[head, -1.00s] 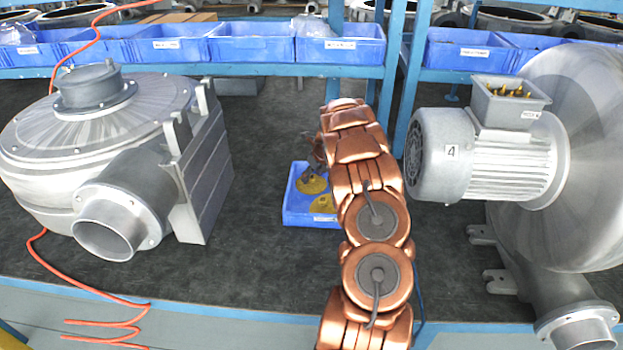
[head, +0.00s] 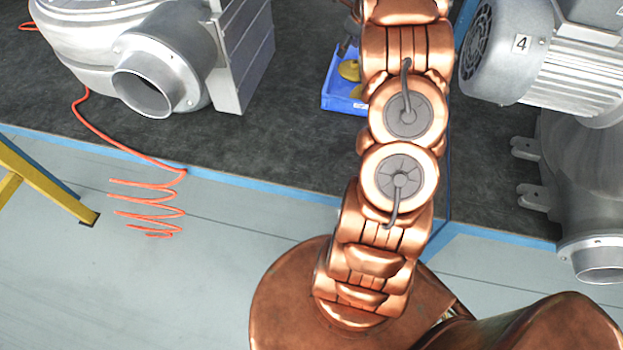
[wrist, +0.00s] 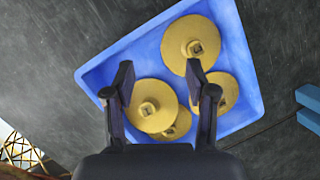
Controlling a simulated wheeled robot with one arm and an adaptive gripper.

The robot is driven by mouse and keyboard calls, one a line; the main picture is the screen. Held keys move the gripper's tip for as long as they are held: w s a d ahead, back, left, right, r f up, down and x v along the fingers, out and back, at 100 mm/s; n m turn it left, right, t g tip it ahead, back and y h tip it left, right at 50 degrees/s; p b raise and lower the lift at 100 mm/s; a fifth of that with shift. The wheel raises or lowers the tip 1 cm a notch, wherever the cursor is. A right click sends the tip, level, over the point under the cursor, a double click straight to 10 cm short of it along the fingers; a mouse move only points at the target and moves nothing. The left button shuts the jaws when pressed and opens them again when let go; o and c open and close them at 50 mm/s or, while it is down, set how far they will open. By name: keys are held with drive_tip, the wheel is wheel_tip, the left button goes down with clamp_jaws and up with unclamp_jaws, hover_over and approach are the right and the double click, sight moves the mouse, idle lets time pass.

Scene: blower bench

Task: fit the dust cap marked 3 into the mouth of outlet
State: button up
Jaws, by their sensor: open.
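Several round yellow dust caps lie in a blue tray (wrist: 240,40). In the wrist view, a cap (wrist: 172,42) is at the top, another cap (wrist: 160,118) is between and below the fingers, and two more are partly hidden near the right finger. Their hub marks are too small to read. My gripper (wrist: 159,80) is open and empty above the tray, its fingers pointing over the caps. In the head view, my arm hides part of the tray (head: 345,104). The left blower has an open round outlet (head: 146,92); the right blower has an outlet (head: 600,262) too.
A motor marked 4 (head: 512,55) is on the right blower. An orange coiled hose (head: 148,212) hangs over the blue bench edge (head: 240,184). The dark bench top (head: 285,150) is clear between the left blower and the tray. A yellow frame (head: 45,185) stands at left.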

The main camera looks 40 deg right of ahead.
drive_tip(key=s+a+r+n+g, duration=0.1)
drive_tip(key=s+a+r+n, duration=0.25)
drive_tip(key=a+n, duration=0.45)
drive_tip(key=s+a+r+n+g+y, duration=0.1)
drive_tip(key=s+a+r+n, duration=0.3)
drive_tip(key=a, duration=0.7)
drive_tip(key=s+a+r+n+g, duration=0.1)
drive_tip(key=s+a+r+n, duration=0.3)
drive_tip(key=a, duration=0.6)
drive_tip(key=s+a+n+g, duration=0.1)
drive_tip(key=s+a+n, duration=0.3)
drive_tip(key=s+n, duration=0.2)
drive_tip(key=s+a+f+n, duration=0.1)
drive_tip(key=s+a+n, duration=0.4)
drive_tip(key=s, duration=0.5)
drive_tip(key=s+a+n+g, duration=0.1)
drive_tip(key=s+a+n, duration=0.3)
drive_tip(key=s, duration=0.5)
drive_tip(key=n, duration=0.2)
drive_tip(key=shift+a+f+n+g+h, duration=0.3)
drive_tip(key=shift+n+h, duration=0.1)
drive_tip(key=shift+o, duration=0.5)
drive_tip(key=c, duration=0.3)
drive_tip(key=shift+d, duration=0.15)
drive_tip(key=shift+c, duration=0.4)
